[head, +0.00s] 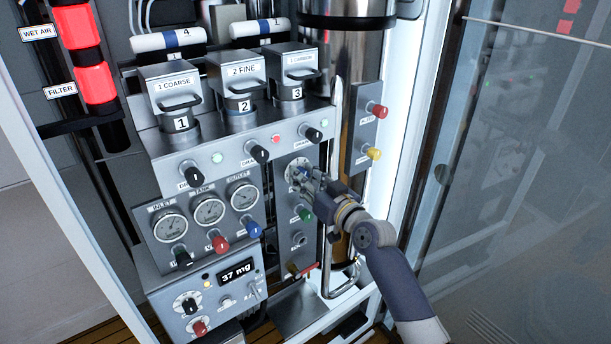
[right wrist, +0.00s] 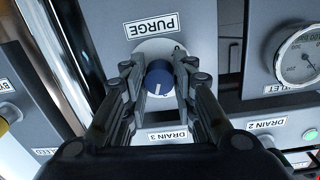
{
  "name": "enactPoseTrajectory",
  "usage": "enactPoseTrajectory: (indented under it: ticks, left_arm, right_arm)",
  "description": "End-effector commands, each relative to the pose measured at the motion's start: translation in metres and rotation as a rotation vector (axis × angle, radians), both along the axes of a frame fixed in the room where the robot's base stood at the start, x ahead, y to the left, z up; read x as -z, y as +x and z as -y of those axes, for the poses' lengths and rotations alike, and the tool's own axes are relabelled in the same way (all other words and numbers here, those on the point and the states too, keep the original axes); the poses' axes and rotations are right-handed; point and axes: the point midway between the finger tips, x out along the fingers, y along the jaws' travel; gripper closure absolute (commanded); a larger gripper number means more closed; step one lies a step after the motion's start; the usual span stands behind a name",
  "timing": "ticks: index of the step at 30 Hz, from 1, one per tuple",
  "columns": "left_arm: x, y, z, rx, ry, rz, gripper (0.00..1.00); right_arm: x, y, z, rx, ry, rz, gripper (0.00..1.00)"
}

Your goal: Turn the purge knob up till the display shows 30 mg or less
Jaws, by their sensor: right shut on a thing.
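The purge knob (right wrist: 159,80) is dark blue with a white pointer line, on a round pale dial under an upside-down PURGE label (right wrist: 152,26) in the right wrist view. My right gripper (right wrist: 160,84) has its fingers on both sides of the knob and is shut on it. In the head view, my right gripper (head: 305,182) covers most of the knob on the narrow panel right of the gauges. The display (head: 237,272) at the lower left reads 37 mg. My left gripper is not in view.
Three gauges (head: 208,211) and several small drain knobs sit left of my right gripper. A green knob (head: 303,214) is just below it. Red (head: 378,110) and yellow (head: 374,153) knobs stick out at upper right. A glass door (head: 530,180) stands at the right.

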Motion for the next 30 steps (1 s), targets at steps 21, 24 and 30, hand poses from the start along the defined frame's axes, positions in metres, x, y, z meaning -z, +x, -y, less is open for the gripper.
enactPoseTrajectory:
  ticks: [21, 24, 30]
  left_arm:
    - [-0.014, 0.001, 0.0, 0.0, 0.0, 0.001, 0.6]
    - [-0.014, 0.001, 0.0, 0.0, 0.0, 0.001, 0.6]
    - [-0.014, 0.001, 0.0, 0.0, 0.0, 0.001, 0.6]
  right_arm:
    - [-0.001, 0.0, 0.0, 0.0, 0.321, -0.234, 0.98]
    - [-0.001, 0.0, 0.0, 0.001, 0.331, -0.24, 0.98]
    - [-0.001, 0.0, 0.0, 0.001, 0.335, -0.242, 0.98]
